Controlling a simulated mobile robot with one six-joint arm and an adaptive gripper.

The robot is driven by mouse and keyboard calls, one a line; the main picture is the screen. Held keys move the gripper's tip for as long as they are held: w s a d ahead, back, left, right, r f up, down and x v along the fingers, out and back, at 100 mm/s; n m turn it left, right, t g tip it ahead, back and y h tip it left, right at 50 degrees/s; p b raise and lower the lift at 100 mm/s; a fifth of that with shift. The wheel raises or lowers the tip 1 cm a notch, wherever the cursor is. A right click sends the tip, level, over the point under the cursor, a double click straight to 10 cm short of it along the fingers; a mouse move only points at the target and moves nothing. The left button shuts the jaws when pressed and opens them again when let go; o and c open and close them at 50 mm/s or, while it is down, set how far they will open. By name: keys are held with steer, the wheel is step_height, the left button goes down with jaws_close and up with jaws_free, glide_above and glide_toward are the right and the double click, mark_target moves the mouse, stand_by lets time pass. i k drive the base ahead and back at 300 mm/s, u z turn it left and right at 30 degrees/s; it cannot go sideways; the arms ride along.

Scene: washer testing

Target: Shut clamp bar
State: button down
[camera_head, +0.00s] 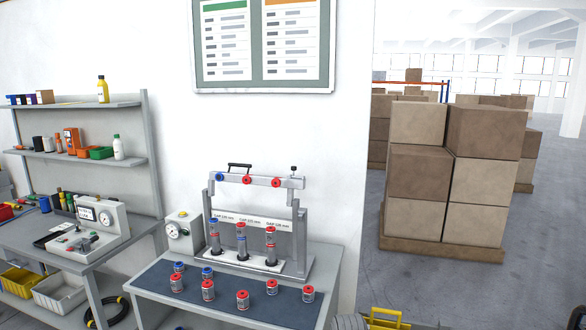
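The clamp bar (232,179) is a grey crossbar with a blue knob and two red knobs along its front. A black handle (240,165) stands on its top. The bar is up, clearly above the three cylinder stacks and apart from them. The test fixture (297,262) below it has a pale base, two side uprights and a strip with three printed labels. The stacks (241,237) stand upright in a row on the base, one with blue and two with red parts showing. My gripper is not in view.
Several small red- or blue-topped cylinders (242,300) stand on the dark mat (150,283) before the fixture. A gauge box (184,232) stands left of it. A second bench (30,235) with shelves is at left. Stacked boxes (420,175) stand at right, with open floor nearby.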

mark_target(291, 183)
steer(key=i, duration=0.9)
steer(key=z, duration=0.05)
